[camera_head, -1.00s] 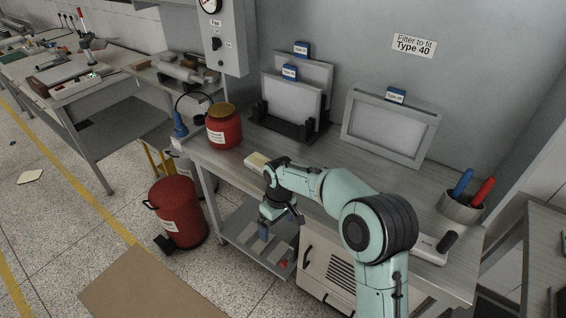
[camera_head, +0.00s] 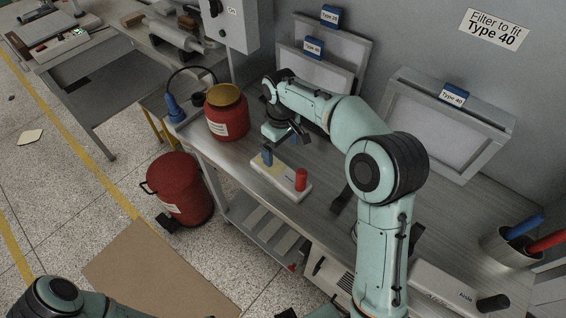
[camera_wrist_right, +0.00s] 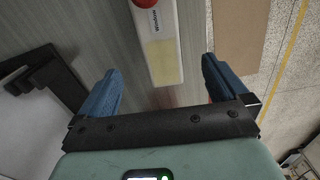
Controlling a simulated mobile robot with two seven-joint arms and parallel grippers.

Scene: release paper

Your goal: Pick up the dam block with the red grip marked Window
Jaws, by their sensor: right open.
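The dam block (camera_head: 283,176) is a long white bar with a yellowish pad and an upright red grip (camera_head: 301,180) at its right end. It lies on the bench near the front edge. In the right wrist view the block (camera_wrist_right: 163,61) reads "Window", and its red grip (camera_wrist_right: 143,2) is cut by the top edge. My right gripper (camera_head: 281,148) is open and empty above the block's pad end, away from the grip. Its blue fingers (camera_wrist_right: 160,68) stand wide on either side of the pad end in the wrist view. My left gripper is out of view; only part of that arm shows at bottom left.
A red jar (camera_head: 227,112) stands left of the block. Framed filters labelled Type 40 (camera_head: 440,125) stand at the back of the bench. A cup with blue and red pens (camera_head: 512,246) is at right. A red bin (camera_head: 180,190) stands on the floor.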

